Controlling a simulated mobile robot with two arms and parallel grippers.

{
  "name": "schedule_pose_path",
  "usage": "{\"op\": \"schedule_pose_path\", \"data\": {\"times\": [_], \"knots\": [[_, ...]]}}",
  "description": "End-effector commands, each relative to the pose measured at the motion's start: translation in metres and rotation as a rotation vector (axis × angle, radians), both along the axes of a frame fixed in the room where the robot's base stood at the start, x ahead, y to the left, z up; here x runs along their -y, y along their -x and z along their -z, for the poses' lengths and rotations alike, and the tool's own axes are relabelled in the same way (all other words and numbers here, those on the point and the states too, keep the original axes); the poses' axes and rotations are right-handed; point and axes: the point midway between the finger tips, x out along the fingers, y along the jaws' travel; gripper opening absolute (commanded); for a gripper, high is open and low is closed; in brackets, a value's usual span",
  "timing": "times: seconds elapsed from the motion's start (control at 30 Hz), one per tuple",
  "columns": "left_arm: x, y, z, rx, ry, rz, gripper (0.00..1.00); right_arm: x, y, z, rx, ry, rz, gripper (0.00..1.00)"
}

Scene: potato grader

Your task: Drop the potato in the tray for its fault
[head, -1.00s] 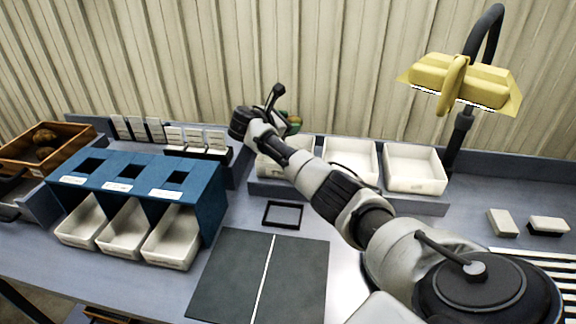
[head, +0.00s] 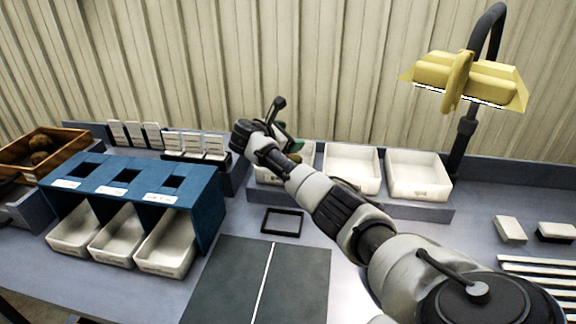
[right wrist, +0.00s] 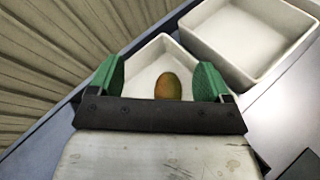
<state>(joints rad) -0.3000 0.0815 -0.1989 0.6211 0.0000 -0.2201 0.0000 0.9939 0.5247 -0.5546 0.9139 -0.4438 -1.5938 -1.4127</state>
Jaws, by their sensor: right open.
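The potato (right wrist: 168,86), brown with a greenish side, shows in the right wrist view against the inside of a white tray (right wrist: 139,65). It lies between my gripper's fingers in the picture, with gaps on both sides. I cannot tell whether it rests on the tray floor. My right gripper (right wrist: 160,82) has its green fingertips spread wide and holds nothing. In the head view my right gripper (head: 287,140) is over the leftmost white tray (head: 270,178) of the back row.
Two more white trays, the middle one (head: 352,168) and the right one (head: 418,175), stand beside it. A blue rack (head: 130,180) with white bins is at left, near a wooden crate (head: 60,150). A yellow lamp (head: 465,80) stands at back right. A dark mat (head: 255,285) lies clear in front.

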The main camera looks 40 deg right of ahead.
Motion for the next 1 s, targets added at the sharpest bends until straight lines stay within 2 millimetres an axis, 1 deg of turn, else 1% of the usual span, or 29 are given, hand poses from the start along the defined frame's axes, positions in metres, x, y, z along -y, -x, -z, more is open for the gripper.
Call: {"op": "schedule_pose_path", "data": {"times": [0.13,0.23,0.5,0.6,0.7,0.83,1.0], "knots": [[0.000,0.000,0.001,0.000,0.000,-0.001,0.00,-0.005,0.000,-0.001,-0.001,-0.001,-0.002,0.79],[0.000,0.000,0.003,0.000,0.000,-0.001,0.00,-0.016,0.000,-0.005,0.001,-0.001,-0.003,0.79],[0.000,0.000,0.012,0.000,0.000,-0.001,0.00,-0.067,0.005,-0.024,0.004,-0.001,-0.004,0.79],[0.000,0.000,0.014,0.000,0.000,0.000,0.00,-0.082,0.007,-0.031,0.002,-0.001,-0.003,0.79],[0.001,0.000,0.016,0.000,0.001,0.000,0.00,-0.093,0.008,-0.036,0.002,0.000,-0.002,0.79],[0.001,0.000,0.016,0.000,0.002,0.000,0.00,-0.100,0.009,-0.039,0.001,0.001,0.001,0.79],[0.002,0.000,0.016,0.000,0.002,0.000,0.00,-0.101,0.010,-0.040,0.000,0.001,0.000,0.79]]}}
